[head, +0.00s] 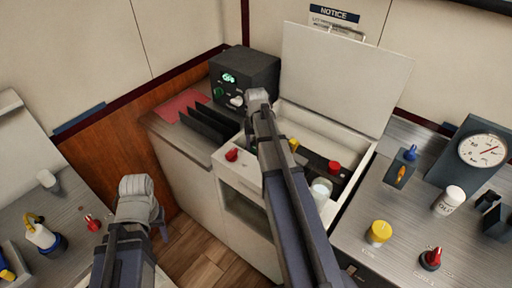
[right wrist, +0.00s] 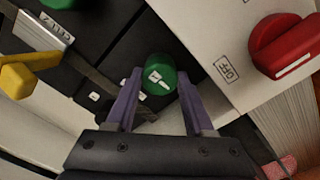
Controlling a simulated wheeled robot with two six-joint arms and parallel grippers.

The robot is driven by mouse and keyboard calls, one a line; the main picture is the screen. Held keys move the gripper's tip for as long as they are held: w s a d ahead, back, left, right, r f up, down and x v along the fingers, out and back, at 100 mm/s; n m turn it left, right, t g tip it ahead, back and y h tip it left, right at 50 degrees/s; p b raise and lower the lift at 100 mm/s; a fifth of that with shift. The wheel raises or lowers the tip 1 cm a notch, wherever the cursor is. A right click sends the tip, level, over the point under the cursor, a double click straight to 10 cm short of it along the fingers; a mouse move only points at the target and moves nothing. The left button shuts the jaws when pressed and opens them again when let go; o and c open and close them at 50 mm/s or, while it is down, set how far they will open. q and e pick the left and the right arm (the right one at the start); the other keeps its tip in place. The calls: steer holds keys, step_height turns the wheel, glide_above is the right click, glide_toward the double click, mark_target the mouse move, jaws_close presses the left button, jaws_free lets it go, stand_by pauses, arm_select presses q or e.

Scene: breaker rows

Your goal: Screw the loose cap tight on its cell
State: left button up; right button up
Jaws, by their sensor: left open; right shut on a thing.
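A green cap (right wrist: 158,75) with a white mark on its top sits between the purple fingers of my right gripper (right wrist: 158,90), which is shut on it. The cap is over a black cell at the end of the row; I cannot tell whether it is seated flush. In the head view my right arm hides this cap and its cell. A yellow cap (head: 293,145) and a red cap (head: 334,166) show farther along the open white box (head: 355,170). My left gripper (head: 140,190) is open and empty, low on the left, away from the box.
A red knob (right wrist: 285,48) marked OFF is beside the cells; it also shows on the box corner (head: 231,154). The box lid (head: 335,75) stands open behind. A black device (head: 245,76) is behind left; a counter with knobs and a gauge (head: 482,150) is at right.

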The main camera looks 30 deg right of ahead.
steer(key=shift+m, duration=1.1)
steer(key=o, duration=1.3)
steer(key=shift+o, duration=0.2)
steer(key=shift+r, duration=0.1)
step_height(320, 180, up, 8)
steer(key=p, duration=0.8)
steer(key=shift+f, duration=0.2)
steer(key=shift+s+f, duration=0.1)
